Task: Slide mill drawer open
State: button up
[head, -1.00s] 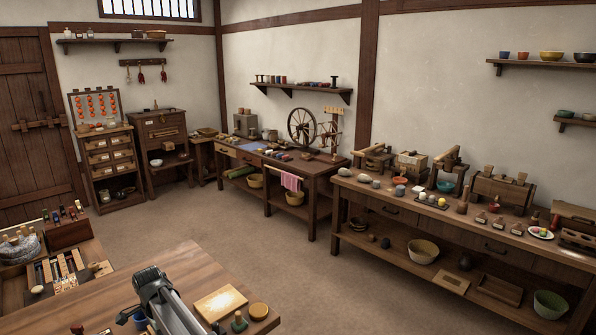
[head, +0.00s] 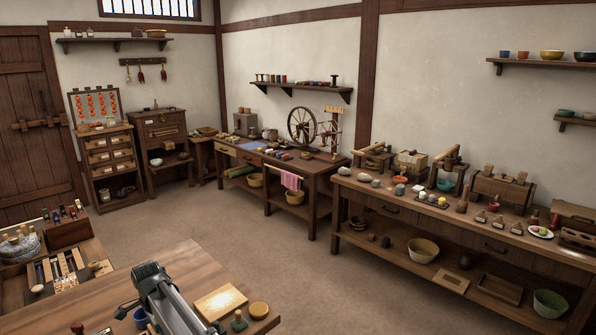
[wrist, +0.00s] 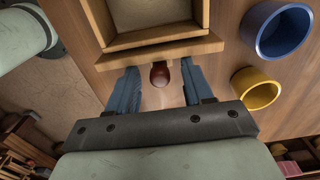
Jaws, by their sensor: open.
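In the wrist view a wooden drawer front (wrist: 160,54) lies across the top, with the pale, empty-looking inside of its box (wrist: 155,14) visible behind it. A dark red-brown round knob (wrist: 160,74) sticks out from the front. My gripper (wrist: 160,86) is open, with one blue finger on each side of the knob. Gaps show between knob and fingers. The rest of the mill is out of the wrist view. In the head view my arm stands at the near table, and my gripper and the drawer do not show.
A blue cup (wrist: 278,31) and a yellow cup (wrist: 257,88) stand to the right of the drawer on the wooden tabletop (wrist: 230,40).

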jog(key=shift+r, duration=3.3)
